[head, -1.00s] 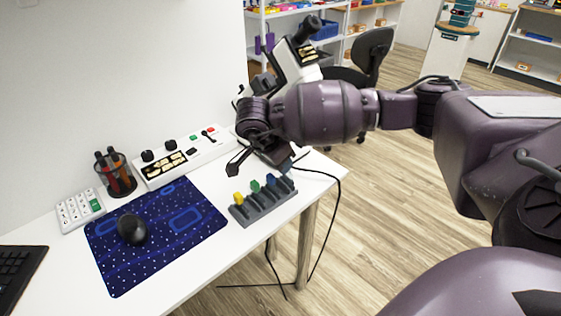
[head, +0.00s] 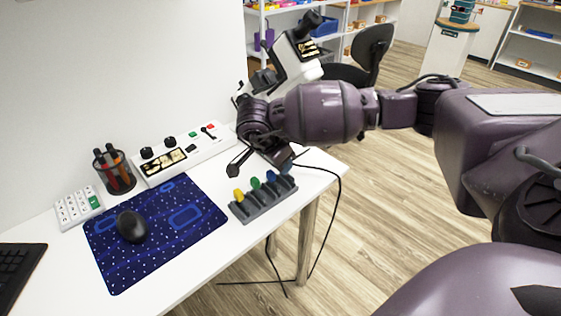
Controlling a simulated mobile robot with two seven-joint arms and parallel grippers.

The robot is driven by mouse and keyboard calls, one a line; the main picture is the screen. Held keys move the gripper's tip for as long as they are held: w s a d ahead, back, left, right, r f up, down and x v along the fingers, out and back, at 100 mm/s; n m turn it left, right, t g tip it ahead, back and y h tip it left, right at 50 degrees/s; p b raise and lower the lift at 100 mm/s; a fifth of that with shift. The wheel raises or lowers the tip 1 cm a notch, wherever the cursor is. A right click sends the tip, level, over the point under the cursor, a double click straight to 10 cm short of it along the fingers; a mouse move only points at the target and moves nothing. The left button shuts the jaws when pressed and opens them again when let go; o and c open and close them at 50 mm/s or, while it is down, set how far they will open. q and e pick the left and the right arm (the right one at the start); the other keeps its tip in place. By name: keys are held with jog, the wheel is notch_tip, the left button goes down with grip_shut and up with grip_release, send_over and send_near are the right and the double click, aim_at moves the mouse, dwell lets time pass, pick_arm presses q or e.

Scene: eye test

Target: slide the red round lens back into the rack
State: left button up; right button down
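The dark grey rack (head: 264,207) stands near the front right edge of the white table. It holds a yellow lens (head: 238,195), a green lens (head: 255,183) and a blue lens (head: 271,176) in a row. I see no red round lens; it may be hidden behind my arm. My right gripper (head: 260,170) is above the table, just behind the rack and apart from it. Its fingers look spread, with nothing visible between them, though the far finger is partly hard to make out. My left gripper is not in view.
A white microscope (head: 297,58) stands behind my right arm. A control panel (head: 205,149), pen cup (head: 115,172), keypad (head: 78,207), mouse (head: 132,227) on a blue mat (head: 190,240) and keyboard (head: 15,268) fill the left. A black cable (head: 338,195) hangs off the right edge.

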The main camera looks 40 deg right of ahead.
jog(key=c, duration=0.9)
grip_release()
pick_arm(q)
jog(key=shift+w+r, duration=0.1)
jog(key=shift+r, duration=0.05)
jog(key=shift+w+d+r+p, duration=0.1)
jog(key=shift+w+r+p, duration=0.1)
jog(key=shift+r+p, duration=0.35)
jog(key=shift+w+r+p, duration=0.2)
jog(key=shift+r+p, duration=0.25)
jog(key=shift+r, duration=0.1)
pick_arm(e)
jog(key=v, duration=1)
jog(key=shift+a+r, duration=0.2)
jog(key=shift+r, duration=0.15)
